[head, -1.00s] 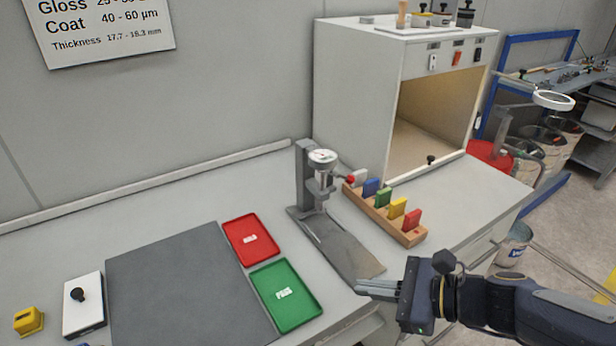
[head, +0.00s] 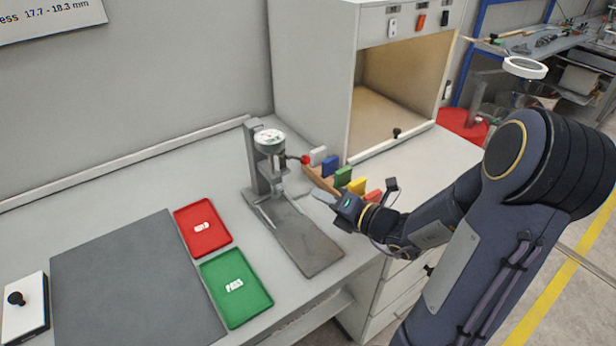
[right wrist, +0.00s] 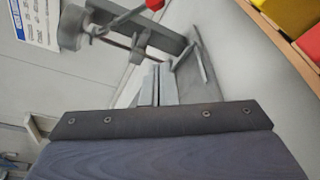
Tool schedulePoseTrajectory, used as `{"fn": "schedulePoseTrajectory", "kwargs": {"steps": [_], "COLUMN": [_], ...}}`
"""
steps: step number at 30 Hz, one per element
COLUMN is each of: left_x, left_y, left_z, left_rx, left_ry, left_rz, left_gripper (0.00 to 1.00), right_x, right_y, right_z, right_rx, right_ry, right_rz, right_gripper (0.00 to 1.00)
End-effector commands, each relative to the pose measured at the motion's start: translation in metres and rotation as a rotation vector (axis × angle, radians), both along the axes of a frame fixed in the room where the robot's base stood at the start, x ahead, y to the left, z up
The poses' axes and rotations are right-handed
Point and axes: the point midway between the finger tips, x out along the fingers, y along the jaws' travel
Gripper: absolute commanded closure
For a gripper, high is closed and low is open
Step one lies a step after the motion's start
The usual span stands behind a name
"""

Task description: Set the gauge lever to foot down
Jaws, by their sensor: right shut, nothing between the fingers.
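The thickness gauge stand (head: 258,165) is upright on the bench, with a round white dial (head: 269,138) at its top. Its lever ends in a red knob (head: 304,160) and sticks out to the right. In the right wrist view the red knob (right wrist: 154,4) is at the top edge, and the stand lies past the fingertips. My right gripper (head: 322,197) is shut and empty, to the right of the gauge and lower than the knob in the picture. Its fingers (right wrist: 155,85) point at the gauge, apart from the knob. My left gripper is not in view.
A wooden rack (head: 320,181) with several coloured blocks stands right of the gauge, partly hidden by my right arm. A red tray (head: 203,240) and a green tray (head: 250,308) lie left of the gauge base. A grey cabinet (head: 312,65) stands behind.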

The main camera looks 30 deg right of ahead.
Motion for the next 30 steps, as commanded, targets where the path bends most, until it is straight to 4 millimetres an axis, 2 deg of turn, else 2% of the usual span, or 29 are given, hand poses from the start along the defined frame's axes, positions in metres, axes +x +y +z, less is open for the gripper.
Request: {"fn": "schedulePoseTrajectory", "kwargs": {"steps": [5, 16, 18, 21, 30], "left_x": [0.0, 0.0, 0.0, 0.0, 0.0], "left_y": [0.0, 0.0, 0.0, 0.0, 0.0], "left_z": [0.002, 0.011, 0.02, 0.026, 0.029], "left_rx": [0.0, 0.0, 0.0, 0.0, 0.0], "left_ry": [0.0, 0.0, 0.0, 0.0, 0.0], "left_rz": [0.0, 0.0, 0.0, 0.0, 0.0], "left_gripper": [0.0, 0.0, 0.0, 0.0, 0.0], "right_x": [0.022, 0.095, 0.092, 0.092, 0.092], "right_y": [0.009, 0.033, 0.017, 0.006, -0.004], "right_z": [-0.003, -0.014, -0.002, 0.004, 0.008], "right_rx": [0.002, 0.001, -0.003, -0.003, -0.002], "right_ry": [0.0, 0.0, -0.001, -0.001, -0.001], "right_rz": [0.007, 0.006, -0.003, -0.002, 0.002], "right_gripper": [1.0, 1.0, 1.0, 1.0, 1.0]}}
